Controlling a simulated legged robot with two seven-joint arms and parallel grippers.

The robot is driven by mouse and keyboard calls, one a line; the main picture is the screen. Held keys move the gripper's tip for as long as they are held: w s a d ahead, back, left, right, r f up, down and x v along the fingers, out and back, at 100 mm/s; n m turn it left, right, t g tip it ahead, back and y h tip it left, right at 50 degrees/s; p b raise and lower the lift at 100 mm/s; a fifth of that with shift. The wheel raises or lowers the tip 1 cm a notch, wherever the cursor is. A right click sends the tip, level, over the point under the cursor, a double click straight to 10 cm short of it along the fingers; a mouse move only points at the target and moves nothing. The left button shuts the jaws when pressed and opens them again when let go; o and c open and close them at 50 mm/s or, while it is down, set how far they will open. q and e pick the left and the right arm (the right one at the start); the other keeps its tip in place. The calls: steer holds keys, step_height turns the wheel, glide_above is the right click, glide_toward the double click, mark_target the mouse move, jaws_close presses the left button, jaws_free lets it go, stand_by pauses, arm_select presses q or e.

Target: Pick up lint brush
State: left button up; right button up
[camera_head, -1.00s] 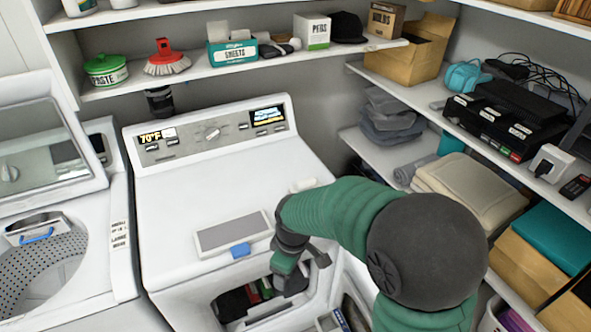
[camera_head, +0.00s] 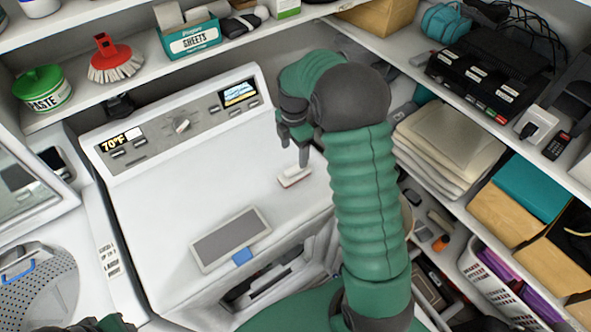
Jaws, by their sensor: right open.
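A small white brush-like object with a reddish lower edge, which looks like the lint brush (camera_head: 294,176), lies on the white top of the dryer (camera_head: 185,200), right of the grey panel. My right gripper (camera_head: 295,150) is open and empty, pointing down just above and beside the brush. I cannot tell whether a fingertip touches it. A green and dark part of my left arm shows at the bottom left edge; its jaws cannot be made out.
A grey panel with a blue tab (camera_head: 230,238) lies near the dryer's front edge. The back shelf holds a red scrub brush (camera_head: 115,62), a green-lidded tub (camera_head: 42,88) and a sheets box (camera_head: 190,38). The right shelves hold folded cloths (camera_head: 450,135) and black electronics (camera_head: 490,80).

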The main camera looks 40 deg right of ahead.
mark_target(295, 167)
steer(key=f, duration=0.1)
steer(key=w+f, duration=0.1)
steer(key=f, duration=0.3)
steer(key=shift+w+a+f, duration=0.1)
steer(key=shift+w+f, duration=0.15)
steer(key=shift+w, duration=0.05)
steer(key=f, duration=0.1)
steer(key=s+f+p, duration=0.1)
steer(key=f, duration=0.1)
steer(key=d+f+p, duration=0.1)
steer(key=shift+s+f, duration=0.15)
steer(key=shift+f, duration=0.35)
steer(key=shift+a, duration=0.2)
steer(key=shift+c, duration=0.3)
steer(key=shift+w+a, duration=0.1)
steer(key=shift+w, duration=0.15)
steer(key=c, duration=0.5)
steer(key=shift+s, duration=0.15)
steer(key=c, duration=0.7)
arm_select(q)
steer(key=shift+w+d+r, duration=0.1)
steer(key=shift+w+r, duration=0.2)
steer(key=shift+r, duration=0.25)
steer(key=shift+w+r, duration=0.3)
steer(key=shift+r, duration=0.25)
arm_select(e)
steer(key=shift+d, duration=0.2)
steer(key=shift+c, duration=1.2)
